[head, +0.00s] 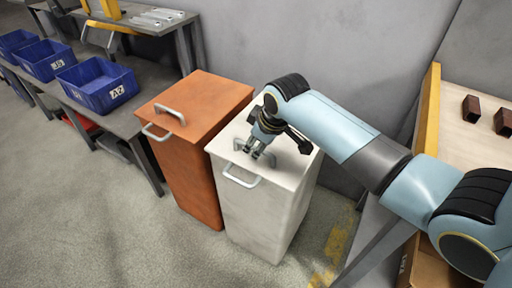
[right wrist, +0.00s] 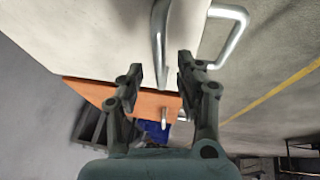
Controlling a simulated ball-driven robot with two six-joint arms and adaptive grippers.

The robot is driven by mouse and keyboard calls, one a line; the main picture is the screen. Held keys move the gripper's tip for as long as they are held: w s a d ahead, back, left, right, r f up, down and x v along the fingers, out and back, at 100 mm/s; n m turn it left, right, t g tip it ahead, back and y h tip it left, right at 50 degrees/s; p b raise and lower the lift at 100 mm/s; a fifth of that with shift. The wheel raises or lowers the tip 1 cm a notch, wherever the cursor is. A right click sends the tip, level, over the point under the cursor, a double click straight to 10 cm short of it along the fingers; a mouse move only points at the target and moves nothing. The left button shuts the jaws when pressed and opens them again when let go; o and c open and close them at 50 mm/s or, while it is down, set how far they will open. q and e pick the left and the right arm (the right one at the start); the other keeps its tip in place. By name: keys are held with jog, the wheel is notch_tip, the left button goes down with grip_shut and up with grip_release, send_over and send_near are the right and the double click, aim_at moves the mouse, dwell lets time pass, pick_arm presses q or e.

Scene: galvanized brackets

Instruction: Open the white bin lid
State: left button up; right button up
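The white bin (head: 262,212) stands beside an orange bin, and its lid (head: 292,172) lies flat and closed on top. A metal bar handle (head: 238,146) is on the lid, and a second looped handle (head: 241,178) is on the front edge. My right gripper (head: 258,152) is low over the lid at the bar handle. In the right wrist view my right gripper (right wrist: 160,68) is open, and the lid handle (right wrist: 159,35) lies between its fingertips, with gaps on both sides. Part of the lid is hidden by my right arm. My left gripper is out of view.
The orange bin (head: 188,175) with its own handles stands close on the left. Blue bins (head: 97,84) sit on a grey bench at the far left. A table with dark red blocks (head: 471,108) is on the right. The floor in front of the bins is clear.

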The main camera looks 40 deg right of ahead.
jog(key=shift+w+f, duration=0.3)
jog(key=shift+f, duration=0.25)
grip_shut()
